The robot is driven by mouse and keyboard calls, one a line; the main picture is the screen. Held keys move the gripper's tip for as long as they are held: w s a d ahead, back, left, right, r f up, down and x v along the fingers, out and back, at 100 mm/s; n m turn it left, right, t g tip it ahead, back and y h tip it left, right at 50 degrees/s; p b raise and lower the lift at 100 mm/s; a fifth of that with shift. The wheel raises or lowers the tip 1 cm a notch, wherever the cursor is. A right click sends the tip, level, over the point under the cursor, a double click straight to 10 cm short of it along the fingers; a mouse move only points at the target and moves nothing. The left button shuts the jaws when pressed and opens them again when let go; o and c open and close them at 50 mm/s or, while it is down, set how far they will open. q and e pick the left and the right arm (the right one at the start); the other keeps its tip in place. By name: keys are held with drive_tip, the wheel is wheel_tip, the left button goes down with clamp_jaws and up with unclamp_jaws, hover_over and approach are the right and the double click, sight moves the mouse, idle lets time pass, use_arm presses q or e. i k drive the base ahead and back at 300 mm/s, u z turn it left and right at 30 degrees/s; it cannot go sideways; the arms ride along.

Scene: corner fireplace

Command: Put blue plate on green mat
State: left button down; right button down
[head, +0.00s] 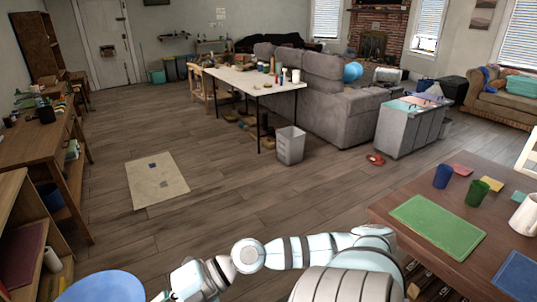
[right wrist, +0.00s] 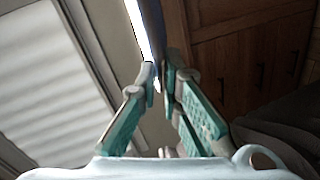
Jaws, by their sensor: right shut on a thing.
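The blue plate (head: 102,288) shows at the bottom left of the head view, cut off by the frame's lower edge. My right gripper (right wrist: 158,78) is shut on the plate; in the right wrist view the plate (right wrist: 152,30) appears edge-on between the fingertips. In the head view my right arm reaches left along the bottom edge, and its fingers are not clearly visible there. The green mat (head: 437,226) lies flat and bare on the wooden table at the right, far from the plate. My left gripper is not in view.
The wooden table (head: 385,208) also holds a blue cup (head: 442,176), a green cup (head: 477,193), a white mug (head: 525,215), a blue mat (head: 519,275) and small coloured squares. Wooden shelves (head: 32,225) stand at the left. Open floor lies between.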

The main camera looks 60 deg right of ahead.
sight(425, 217)
drive_tip(key=z, duration=0.8)
drive_tip(key=i, duration=1.55)
drive_tip(key=z, duration=1.4)
drive_tip(key=i, duration=1.8)
drive_tip(key=z, duration=1.95)
drive_tip(key=i, duration=0.5)
drive_tip(key=z, duration=0.5)
